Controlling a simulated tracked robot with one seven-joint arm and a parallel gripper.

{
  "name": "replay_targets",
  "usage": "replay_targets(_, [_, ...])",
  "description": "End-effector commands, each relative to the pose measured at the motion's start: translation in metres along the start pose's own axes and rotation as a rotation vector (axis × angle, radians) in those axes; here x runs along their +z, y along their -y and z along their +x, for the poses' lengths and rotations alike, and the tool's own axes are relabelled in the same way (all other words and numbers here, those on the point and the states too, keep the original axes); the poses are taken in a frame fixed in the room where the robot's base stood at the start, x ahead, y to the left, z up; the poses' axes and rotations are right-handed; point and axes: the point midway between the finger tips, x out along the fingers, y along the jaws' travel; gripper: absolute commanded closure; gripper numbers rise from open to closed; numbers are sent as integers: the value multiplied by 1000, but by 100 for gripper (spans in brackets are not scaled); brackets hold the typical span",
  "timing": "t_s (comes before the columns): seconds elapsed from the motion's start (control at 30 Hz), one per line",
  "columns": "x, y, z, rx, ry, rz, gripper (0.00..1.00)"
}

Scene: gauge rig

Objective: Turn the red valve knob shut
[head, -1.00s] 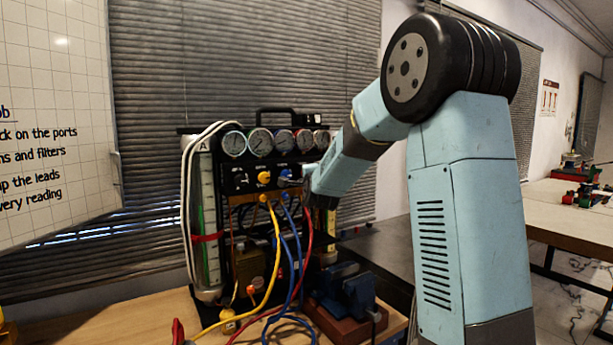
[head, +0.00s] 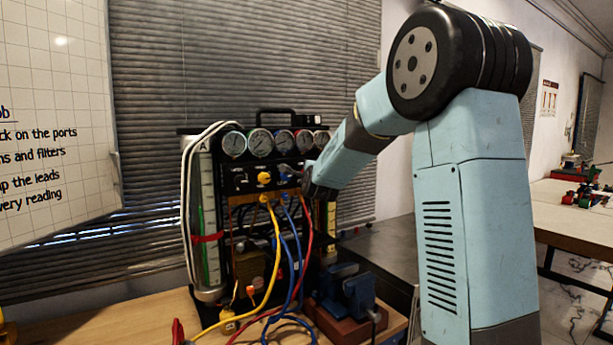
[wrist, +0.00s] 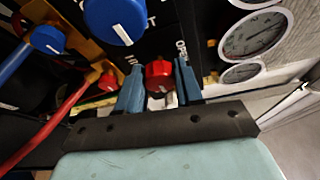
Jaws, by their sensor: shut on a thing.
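The red valve knob (wrist: 158,76) shows between my two fingers in the wrist view, a short knob on the black panel with a white mark on its lower part. My gripper (wrist: 160,84) is shut on it, one blue-grey finger on each side. It also shows at the right side of the gauge rig in the head view (head: 306,178), where it and my arm hide the red knob. White "OPEN" lettering is beside the right finger in the wrist view.
A blue knob (wrist: 117,18) sits close to the red one. Several round gauges (head: 260,142) line the rig's top. Yellow, blue and red hoses (head: 276,240) hang in front. A blue vise (head: 346,290) stands below my forearm.

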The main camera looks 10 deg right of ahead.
Motion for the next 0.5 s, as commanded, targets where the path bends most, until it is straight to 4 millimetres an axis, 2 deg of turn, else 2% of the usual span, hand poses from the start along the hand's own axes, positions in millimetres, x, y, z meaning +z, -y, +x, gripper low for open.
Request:
replay_targets(0.07, [-5,-6,0,11,-8,1,95])
replay_targets(0.1, [-5,-6,0,11,-8,1,62])
replay_targets(0.33, [-3,-4,0,7,-5,0,40])
replay_targets(0.5, [-2,-2,0,5,-3,0,39])
